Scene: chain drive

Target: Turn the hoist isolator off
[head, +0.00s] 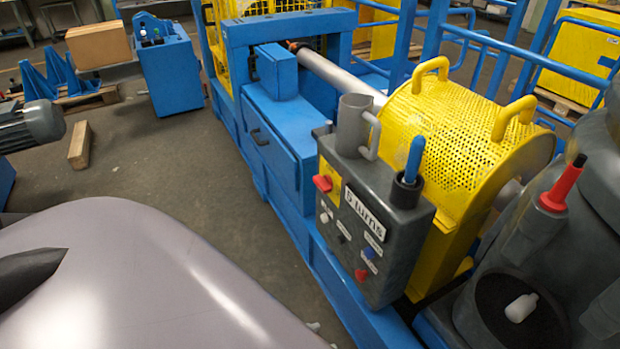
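A grey control box (384,206) stands in the middle, fixed on the blue frame. On its upper left is a red switch handle (323,183) on a yellow plate, which looks like the isolator; no readable hoist label shows. The handle points left, and its on or off marking cannot be read. Lower on the box are a white knob (325,217), a blue button (370,253) and a red one (361,275). A dark pointed part at the left edge may belong to my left gripper; its fingers cannot be made out. My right gripper is not identifiable.
A grey cup (353,122) and a blue-handled tool (413,160) sit on top of the box. A yellow perforated guard (455,135) stands behind it. A red-handled tool (563,188) and a white bottle (521,307) are at right.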

